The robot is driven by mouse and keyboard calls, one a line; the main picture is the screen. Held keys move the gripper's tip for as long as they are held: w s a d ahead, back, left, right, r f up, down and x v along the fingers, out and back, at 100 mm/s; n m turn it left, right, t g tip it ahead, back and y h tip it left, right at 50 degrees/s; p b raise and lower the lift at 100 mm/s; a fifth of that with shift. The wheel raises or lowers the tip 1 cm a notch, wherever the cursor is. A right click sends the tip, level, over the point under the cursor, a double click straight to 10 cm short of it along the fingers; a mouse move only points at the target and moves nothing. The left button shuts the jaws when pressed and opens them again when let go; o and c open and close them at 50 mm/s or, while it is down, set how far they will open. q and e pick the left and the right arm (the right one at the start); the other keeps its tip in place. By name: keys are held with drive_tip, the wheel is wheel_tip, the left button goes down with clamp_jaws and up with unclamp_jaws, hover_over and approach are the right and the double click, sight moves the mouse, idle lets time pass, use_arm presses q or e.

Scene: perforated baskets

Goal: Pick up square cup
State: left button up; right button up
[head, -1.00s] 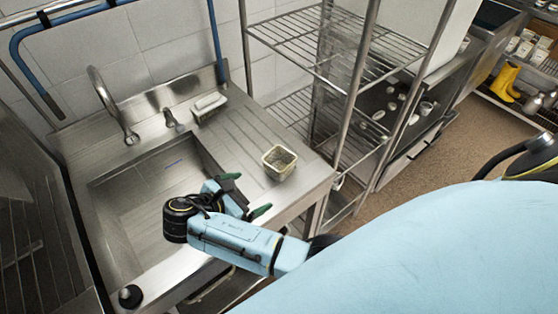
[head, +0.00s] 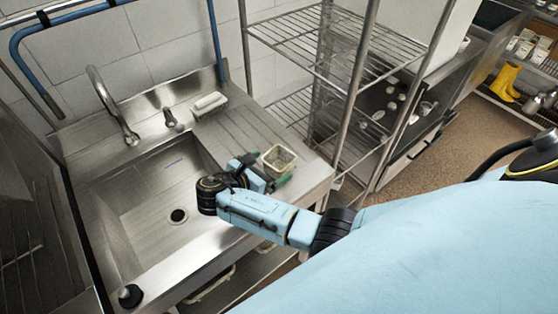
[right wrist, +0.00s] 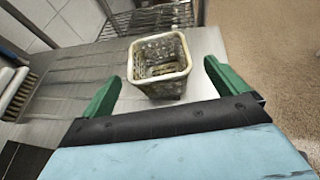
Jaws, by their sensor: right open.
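The square cup (head: 279,158) is a small perforated basket with a pale square rim. It stands upright on the steel drainboard to the right of the sink. In the right wrist view the square cup (right wrist: 160,66) is straight ahead, just beyond and between the two green fingertips. My right gripper (head: 267,172) is open right at the near side of the cup. In the right wrist view its fingers (right wrist: 160,82) are spread wider than the cup, with nothing held between them. My left gripper is not in view.
The sink basin (head: 150,205) lies left of the cup, with a faucet (head: 112,110) behind it. A white-backed brush (head: 210,103) lies at the back of the drainboard. A wire shelf rack (head: 335,100) stands close on the right.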

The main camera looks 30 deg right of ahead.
sight(286, 157)
drive_tip(key=x, duration=0.3)
drive_tip(key=shift+w+d, duration=0.1)
drive_tip(key=shift+d, duration=0.1)
drive_tip(key=shift+r, duration=0.1)
drive_tip(key=c, duration=1.1)
